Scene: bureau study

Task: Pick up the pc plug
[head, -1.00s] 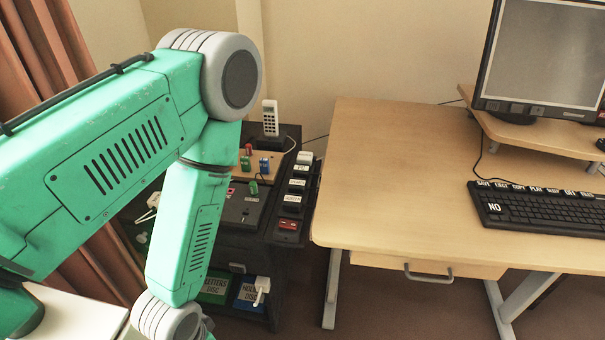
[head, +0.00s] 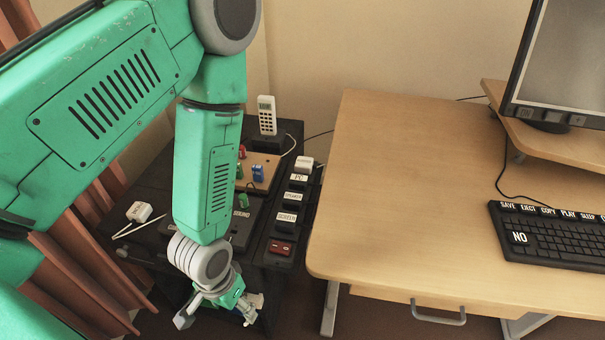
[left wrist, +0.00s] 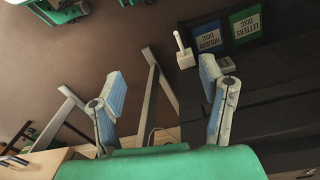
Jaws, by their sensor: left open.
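A plug labelled PC (head: 299,179) sits in the dark socket strip along the right edge of the black cabinet, beside the wooden desk. It is in a row with plugs labelled SPEAKER (head: 292,199) and SCREEN (head: 286,220). My left gripper (head: 218,314) is low at the cabinet's front, below and left of the strip, apart from the PC plug. In the left wrist view its two blue-padded fingers (left wrist: 165,92) are spread with nothing between them. The PC plug cannot be made out in that view.
The desk (head: 400,200) bounds the strip on the right. A white phone (head: 267,115) stands at the cabinet's back; a white cube-like piece (head: 139,211) lies on its left. The left wrist view shows a small white piece (left wrist: 184,54) near two disc cases (left wrist: 208,37).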

